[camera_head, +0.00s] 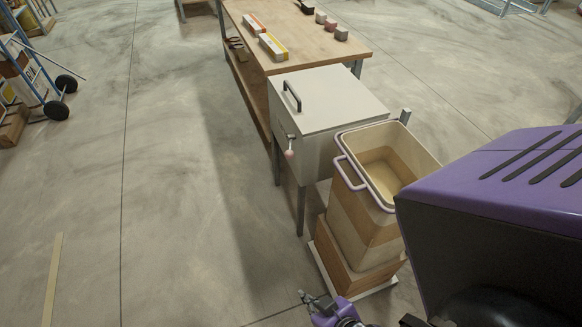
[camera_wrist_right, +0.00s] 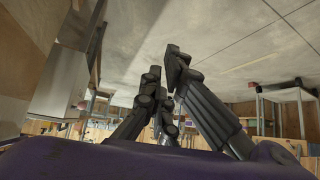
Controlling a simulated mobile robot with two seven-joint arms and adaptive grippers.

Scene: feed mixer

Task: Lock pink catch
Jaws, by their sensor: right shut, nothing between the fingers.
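The pink catch (camera_head: 289,153) is a small knob on the front-left side of the pale grey mixer box (camera_head: 325,95), just below the lid edge. The lid looks closed and carries a dark handle (camera_head: 292,96). My right gripper (camera_head: 306,297) is low at the bottom of the head view, well below and apart from the catch. Its dark fingers, also in the right wrist view (camera_wrist_right: 164,62), are shut with nothing between them. My left gripper is not in view.
A tall tub (camera_head: 338,160) with pinkish handles stands on a stack right of the mixer, near my right arm. A wooden table (camera_head: 310,45) with small boxes is behind. Open floor (camera_head: 185,200) lies to the left. A blue hand truck (camera_head: 30,60) is far left.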

